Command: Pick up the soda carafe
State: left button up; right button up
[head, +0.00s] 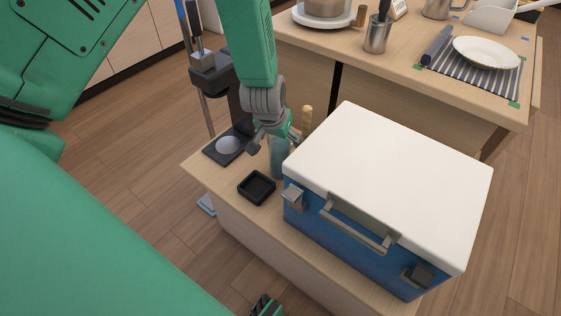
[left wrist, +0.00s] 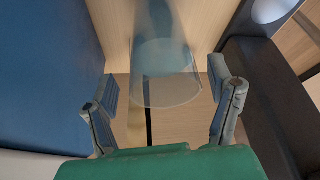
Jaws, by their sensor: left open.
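The soda carafe is a clear, bluish bottle (head: 277,160) standing on the small wooden counter, left of the blue cooler box. In the left wrist view its see-through round body (left wrist: 166,75) shows between my finger pads. My left gripper (head: 282,138) comes down from above at its top. The left gripper's fingers (left wrist: 164,88) are apart, one on each side of the carafe, with visible gaps. The head view partly hides the carafe's upper part behind the gripper.
The blue cooler box (head: 335,245) with a white lid stands close right of the carafe. A dark soda machine (head: 235,100) stands at left. A small black tray (head: 256,187) sits in front. A wooden handle (head: 306,118) rises behind the gripper.

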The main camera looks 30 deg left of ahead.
pick_arm(q)
jog(key=shift+w+a+f, duration=0.1)
jog(key=shift+w+f, duration=0.1)
jog(key=shift+f, duration=0.35)
jog(key=shift+a, duration=0.15)
jog(key=c, duration=0.3)
grip_shut()
jog(key=shift+r, duration=0.15)
